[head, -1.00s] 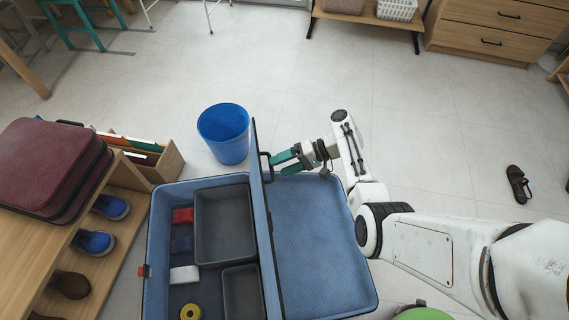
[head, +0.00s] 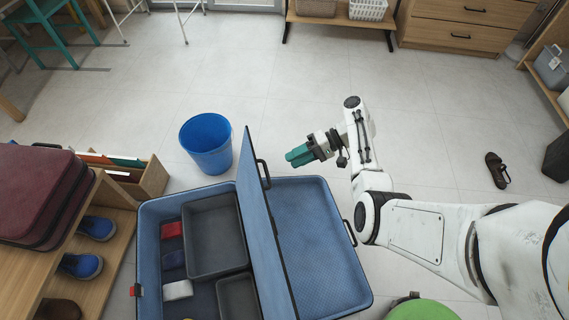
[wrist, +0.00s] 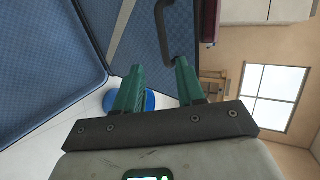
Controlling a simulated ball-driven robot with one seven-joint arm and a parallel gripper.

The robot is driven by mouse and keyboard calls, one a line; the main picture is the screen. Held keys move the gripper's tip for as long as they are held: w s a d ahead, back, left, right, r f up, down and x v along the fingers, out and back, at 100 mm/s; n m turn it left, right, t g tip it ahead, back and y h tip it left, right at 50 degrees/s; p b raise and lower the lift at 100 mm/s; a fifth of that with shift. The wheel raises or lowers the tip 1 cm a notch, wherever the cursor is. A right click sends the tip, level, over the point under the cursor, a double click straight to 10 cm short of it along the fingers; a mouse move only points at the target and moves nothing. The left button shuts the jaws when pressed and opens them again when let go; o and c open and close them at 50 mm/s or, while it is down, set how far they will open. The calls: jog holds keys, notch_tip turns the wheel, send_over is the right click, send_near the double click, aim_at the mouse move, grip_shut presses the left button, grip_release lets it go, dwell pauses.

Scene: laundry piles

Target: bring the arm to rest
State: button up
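My gripper (head: 298,155) has green fingers and hangs in the air just right of the upright panel (head: 262,215) of the open blue case (head: 335,240). In the wrist view my gripper (wrist: 159,66) has its two fingers apart, with nothing between them. A dark handle (head: 263,172) on the panel is left of the fingers in the head view, with a gap between. In the wrist view the handle (wrist: 161,35) shows beyond the fingertips.
A blue bin (head: 207,145) stands behind the case. A wooden shelf (head: 112,240) with shoes and a maroon suitcase (head: 40,195) is at left. A brown sandal (head: 497,170) lies on the right floor.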

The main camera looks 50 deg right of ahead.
jog(key=shift+s+d+r, duration=0.25)
jog(key=shift+d, duration=0.2)
dwell(0.3)
jog(key=s+a+n+g+h+p, duration=0.3)
jog(key=s+a+g+h+p, duration=0.25)
jog(key=s+a, duration=0.45)
jog(key=s+a+r+n+h+p, duration=0.1)
jog(key=s+a+r+h+p, duration=0.1)
jog(key=s+r, duration=0.3)
jog(key=s+a+r+n+h+p, duration=0.2)
jog(key=s+r, duration=0.3)
jog(key=r, duration=0.4)
jog(key=shift+s+a+g+h, duration=0.45)
jog(key=shift+a+h, duration=0.2)
jog(key=shift+h, duration=0.2)
